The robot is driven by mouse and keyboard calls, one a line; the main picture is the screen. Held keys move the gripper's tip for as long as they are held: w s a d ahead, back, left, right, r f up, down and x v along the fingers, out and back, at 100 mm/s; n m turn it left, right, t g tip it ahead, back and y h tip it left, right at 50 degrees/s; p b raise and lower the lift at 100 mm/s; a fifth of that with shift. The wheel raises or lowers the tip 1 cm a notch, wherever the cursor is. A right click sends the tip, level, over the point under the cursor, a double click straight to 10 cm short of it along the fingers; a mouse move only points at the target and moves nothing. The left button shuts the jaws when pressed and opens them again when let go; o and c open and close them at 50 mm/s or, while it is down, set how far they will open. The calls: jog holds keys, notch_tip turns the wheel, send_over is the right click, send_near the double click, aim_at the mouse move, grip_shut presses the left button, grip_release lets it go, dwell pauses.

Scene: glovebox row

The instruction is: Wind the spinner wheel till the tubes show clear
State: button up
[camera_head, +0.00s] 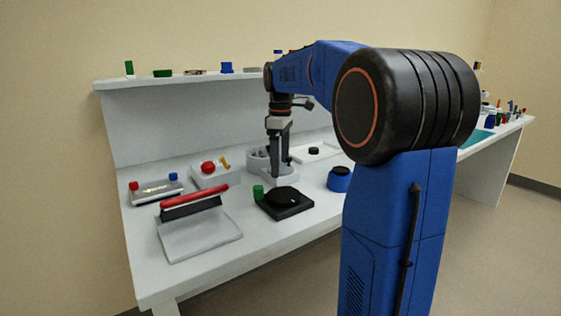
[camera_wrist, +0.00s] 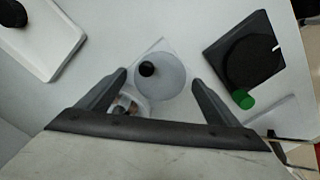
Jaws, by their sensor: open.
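In the wrist view a pale grey disc (camera_wrist: 172,92) with a black knob (camera_wrist: 147,68) set off its centre lies between my fingers; it looks like the spinner wheel. Beside it, near my left finger, is a clear round drum (camera_wrist: 135,98) with small brownish things in it, perhaps the tubes; whether they look clear or cloudy I cannot tell. My gripper (camera_wrist: 158,78) is open and empty, its fingers on either side of the disc. In the head view my gripper (camera_head: 281,152) points down over a white base (camera_head: 285,180), with the grey drum (camera_head: 258,161) just behind; the wheel is mostly hidden there.
A black plate with a round top (camera_head: 283,201) and a green knob (camera_head: 258,192) stands in front. A red-handled press (camera_head: 196,235) is at front left. A blue pot (camera_head: 339,182) stands to the right, a white tray (camera_head: 302,157) behind. A shelf (camera_head: 160,81) runs along the back.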

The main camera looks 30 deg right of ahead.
jog(key=shift+f, duration=0.1)
jog(key=c, duration=1.1)
jog(key=shift+o, duration=0.2)
jog(key=shift+m, duration=0.3)
jog(key=m, duration=0.3)
jog(key=shift+m, duration=0.4)
jog(key=m, duration=0.8)
jog(key=shift+m, duration=2.3)
